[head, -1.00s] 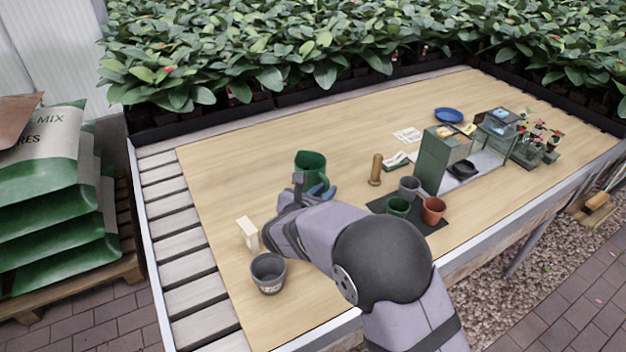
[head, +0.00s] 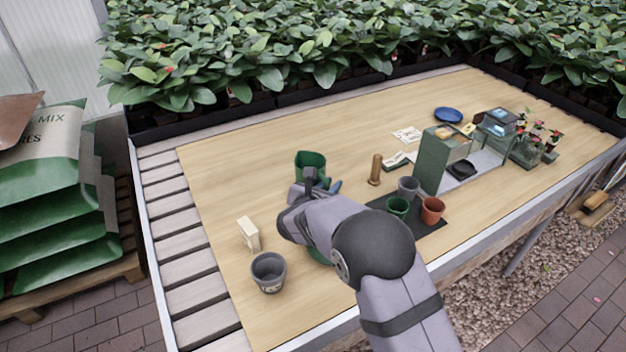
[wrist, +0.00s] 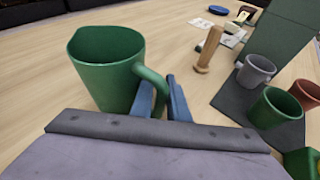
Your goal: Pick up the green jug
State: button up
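The green jug (head: 310,163) stands upright on the wooden table, left of the middle. In the wrist view the jug (wrist: 105,70) is at the upper left, its handle (wrist: 150,75) curving out to the right. My gripper (wrist: 160,98) has one blue finger on each side of the handle, close to it. The fingers look open; I see no clear contact. In the head view my gripper (head: 332,187) is at the jug's near right side, and my wrist hides the jug's lower part.
A wooden cylinder (head: 375,170) stands to the right of the jug. Several small pots stand on a dark mat (head: 425,226). A green object shows partly beneath my arm (head: 320,256). The table behind the jug is clear.

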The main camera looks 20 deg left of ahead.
grip_shut()
jog(key=shift+r, duration=0.25)
notch_tip(320, 180, up, 9)
jog(key=shift+r+p, duration=0.2)
jog(key=shift+p, duration=0.1)
dwell(0.9)
jog(key=shift+r, duration=0.1)
